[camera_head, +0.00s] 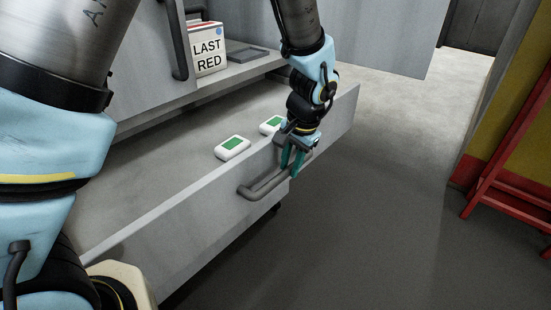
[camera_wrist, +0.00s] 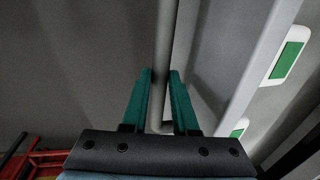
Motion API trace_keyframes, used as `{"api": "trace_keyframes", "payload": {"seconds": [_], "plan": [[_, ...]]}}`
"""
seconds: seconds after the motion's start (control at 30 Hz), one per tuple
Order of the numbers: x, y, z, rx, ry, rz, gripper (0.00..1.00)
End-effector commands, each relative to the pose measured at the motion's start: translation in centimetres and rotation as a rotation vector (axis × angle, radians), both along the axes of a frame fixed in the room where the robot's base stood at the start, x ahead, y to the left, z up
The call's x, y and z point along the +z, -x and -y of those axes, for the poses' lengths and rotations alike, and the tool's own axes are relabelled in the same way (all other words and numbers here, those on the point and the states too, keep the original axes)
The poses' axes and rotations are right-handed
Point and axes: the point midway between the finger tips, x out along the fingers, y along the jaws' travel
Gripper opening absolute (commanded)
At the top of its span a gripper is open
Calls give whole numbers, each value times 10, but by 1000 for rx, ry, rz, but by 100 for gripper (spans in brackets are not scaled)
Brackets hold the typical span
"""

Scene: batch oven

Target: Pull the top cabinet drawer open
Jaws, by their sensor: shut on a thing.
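A light grey cabinet drawer (camera_head: 190,228) stands pulled out from the cabinet, with its inside showing. A dark grey bar handle (camera_head: 262,188) is fixed on its front. My gripper (camera_head: 291,166) is at the right part of this handle, with its teal fingers pointing down. In the wrist view the two teal fingers (camera_wrist: 160,85) are on either side of the handle bar (camera_wrist: 164,45), shut on it. The drawer front's top edge (camera_wrist: 245,75) runs to the right of the fingers.
Two white boxes with green tops, one nearer (camera_head: 232,147) and one partly behind my gripper (camera_head: 270,125), lie in the drawer. A "LAST RED" block (camera_head: 207,50) and a grey flat item (camera_head: 247,54) sit above. A red frame (camera_head: 505,150) stands right. Floor before the drawer is clear.

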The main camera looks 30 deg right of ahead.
Motion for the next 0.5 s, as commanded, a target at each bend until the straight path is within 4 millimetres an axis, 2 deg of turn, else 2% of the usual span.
{"api": "trace_keyframes", "payload": {"seconds": [0.2, 0.5], "plan": [[0, 13, 3, 0, -1, 0, 0], [0, 14, 4, 1, -1, 0, 0]]}}
